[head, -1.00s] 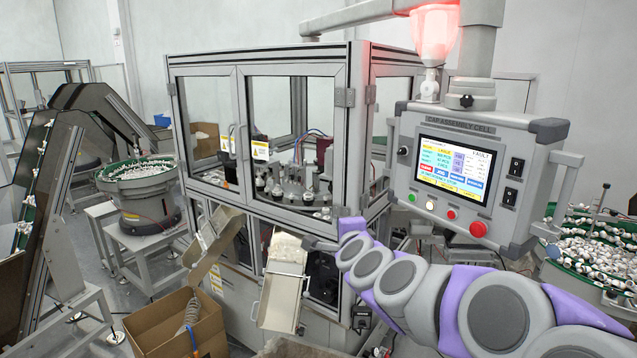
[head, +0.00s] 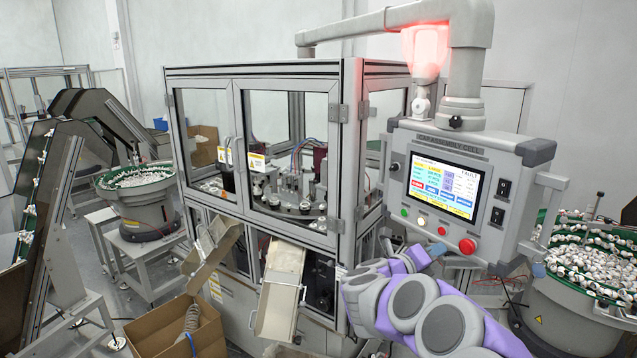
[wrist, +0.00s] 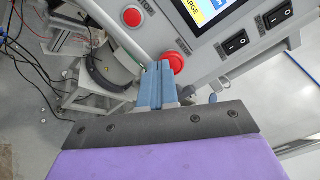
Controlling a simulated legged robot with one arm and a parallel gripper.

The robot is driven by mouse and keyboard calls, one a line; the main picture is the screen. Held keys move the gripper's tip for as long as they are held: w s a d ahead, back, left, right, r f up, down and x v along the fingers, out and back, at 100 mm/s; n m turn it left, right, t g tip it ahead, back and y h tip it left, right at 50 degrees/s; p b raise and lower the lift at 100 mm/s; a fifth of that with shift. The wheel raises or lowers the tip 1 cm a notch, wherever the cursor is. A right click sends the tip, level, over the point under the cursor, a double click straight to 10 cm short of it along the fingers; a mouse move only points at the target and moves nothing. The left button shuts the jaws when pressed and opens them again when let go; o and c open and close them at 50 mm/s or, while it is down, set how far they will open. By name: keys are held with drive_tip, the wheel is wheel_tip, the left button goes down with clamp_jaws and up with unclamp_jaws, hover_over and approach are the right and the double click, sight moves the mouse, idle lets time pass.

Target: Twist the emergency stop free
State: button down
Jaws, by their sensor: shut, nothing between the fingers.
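The emergency stop is a large round red button (head: 467,246) at the lower right of the grey control panel (head: 522,204). In the wrist view the red button (wrist: 177,62) sits just right of the fingertips. My gripper (wrist: 157,68) has its two blue fingers together, with nothing seen between them. The fingertips are beside the button's left edge; I cannot tell whether they touch it.
A smaller red stop button (wrist: 132,16) is close by on the panel. Black rocker switches (wrist: 236,41) and a screen (head: 443,187) are also on it. A red beacon (head: 426,50) glows above. A glass-walled machine (head: 285,150) stands left, and a parts bowl (head: 585,300) right.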

sight(459, 238)
drive_tip(key=x, duration=0.5)
drive_tip(key=shift+w+a, duration=0.2)
drive_tip(key=shift+w, duration=0.1)
drive_tip(key=shift+w+d, duration=0.25)
drive_tip(key=shift+d, duration=0.35)
